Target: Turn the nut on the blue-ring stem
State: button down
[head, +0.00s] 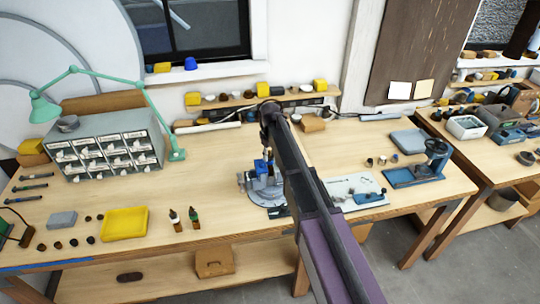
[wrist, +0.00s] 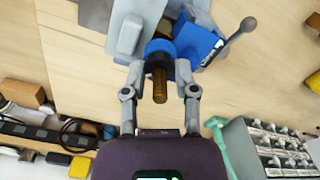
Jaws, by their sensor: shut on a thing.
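In the wrist view a brass stem (wrist: 160,88) with a blue ring (wrist: 158,48) stands in a blue and grey vise (wrist: 195,45). My gripper (wrist: 160,70) has one fingertip on each side of the stem, close to the ring. It is shut on the nut there, though the nut's outline is hard to tell from the stem. In the head view my gripper (head: 267,153) points down over the blue vise (head: 262,168) on its round grey base (head: 268,194). The stem is too small to make out there.
A drawer cabinet (head: 105,145) and a green lamp (head: 108,78) stand at the left of the bench. A white mat (head: 350,190) is to the right. Bare bench top lies left of the vise.

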jog(key=shift+m, duration=0.4)
jog(key=shift+m, duration=3.1)
jog(key=shift+c, duration=1.9)
grip_release()
jog(key=shift+n, duration=0.4)
